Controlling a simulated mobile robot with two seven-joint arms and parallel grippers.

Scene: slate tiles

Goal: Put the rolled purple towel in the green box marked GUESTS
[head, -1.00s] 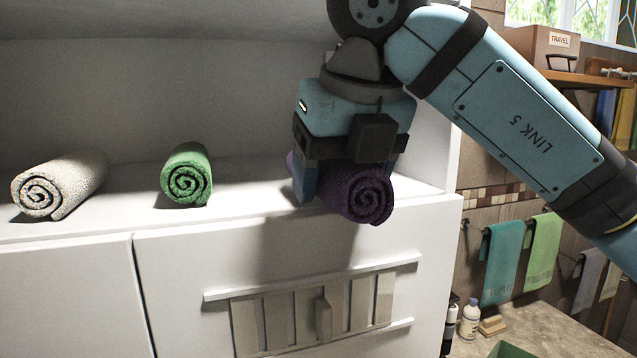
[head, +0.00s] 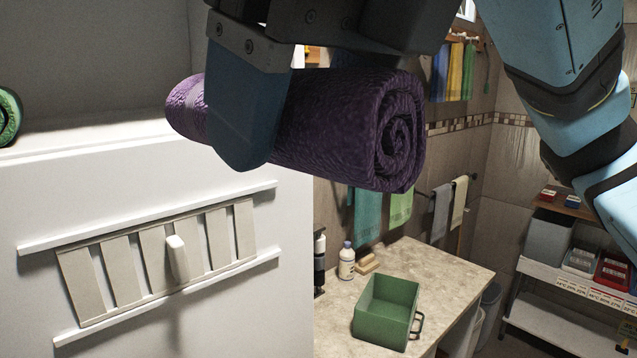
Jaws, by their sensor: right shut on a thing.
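The rolled purple towel (head: 335,122) is in the air, close to the head camera, with its spiral end facing right. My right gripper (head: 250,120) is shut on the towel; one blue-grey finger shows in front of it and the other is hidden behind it. The green box (head: 383,318) stands open on the stone counter below and to the right of the towel. No GUESTS marking can be read on it from here. The box has a dark handle on its right side. My left gripper is not in view.
A white cabinet (head: 130,190) with a slatted sliding panel fills the left. A bottle (head: 346,262), a dark dispenser (head: 319,262) and soap stand on the counter (head: 440,262) behind the box. Towels hang on the wall. A rack (head: 560,300) with boxes stands at the right.

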